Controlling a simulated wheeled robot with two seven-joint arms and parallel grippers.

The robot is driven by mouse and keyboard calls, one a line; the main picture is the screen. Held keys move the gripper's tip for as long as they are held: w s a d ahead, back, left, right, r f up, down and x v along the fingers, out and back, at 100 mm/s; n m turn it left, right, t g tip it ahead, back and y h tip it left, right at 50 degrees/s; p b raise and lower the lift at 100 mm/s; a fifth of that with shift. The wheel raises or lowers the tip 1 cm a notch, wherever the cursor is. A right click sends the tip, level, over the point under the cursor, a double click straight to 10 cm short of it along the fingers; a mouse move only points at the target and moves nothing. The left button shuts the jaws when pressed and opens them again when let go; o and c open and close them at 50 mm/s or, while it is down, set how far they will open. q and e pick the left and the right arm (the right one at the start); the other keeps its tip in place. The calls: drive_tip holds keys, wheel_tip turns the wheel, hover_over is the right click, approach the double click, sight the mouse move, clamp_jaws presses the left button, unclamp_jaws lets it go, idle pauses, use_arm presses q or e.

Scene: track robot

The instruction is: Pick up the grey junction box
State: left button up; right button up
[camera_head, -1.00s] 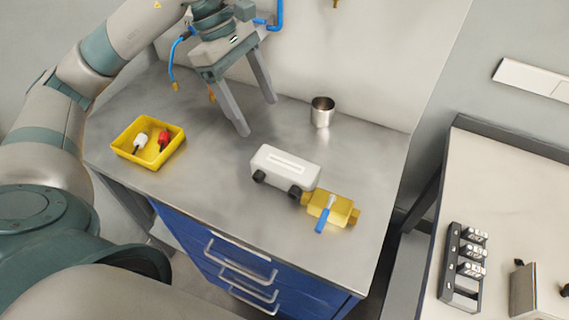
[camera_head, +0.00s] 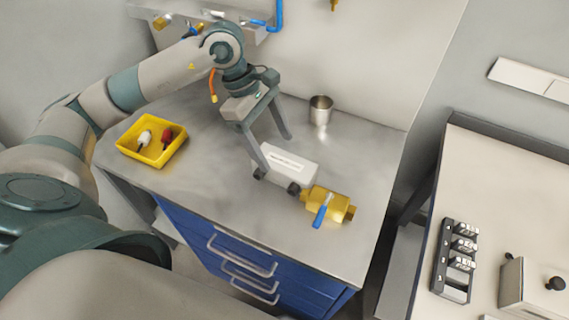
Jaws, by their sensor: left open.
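The grey junction box (camera_head: 292,167), pale with a label strip on top and dark round fittings along its near side, lies on the metal worktop (camera_head: 215,205). My left gripper (camera_head: 274,152) is open, pointing down at the box's left end. One finger overlaps the near left corner of the box in the picture; the other is behind its far left side. I cannot tell whether either finger touches it. The left end of the box is partly hidden by the near finger. My right gripper is not in view.
A yellow valve with a blue handle (camera_head: 328,203) sits close against the box's right end. A metal cup (camera_head: 321,110) stands behind. A yellow tray (camera_head: 127,148) with a white and a red item is at left. A second table (camera_head: 500,190) stands at right.

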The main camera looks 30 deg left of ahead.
sight(283, 161)
use_arm(q)
drive_tip(key=shift+x, duration=1)
drive_tip(key=shift+d+f+p, duration=0.5)
drive_tip(key=shift+f+p, duration=0.1)
drive_tip(key=shift+p, duration=0.4)
drive_tip(key=p+x, duration=0.1)
drive_tip(key=x, duration=0.1)
drive_tip(key=shift+d+f, duration=0.15)
drive_tip(key=shift+f, duration=0.25)
drive_tip(key=shift+d+f, duration=0.1)
drive_tip(key=shift+f, duration=0.35)
drive_tip(key=shift+w, duration=0.1)
drive_tip(key=c, duration=1.4)
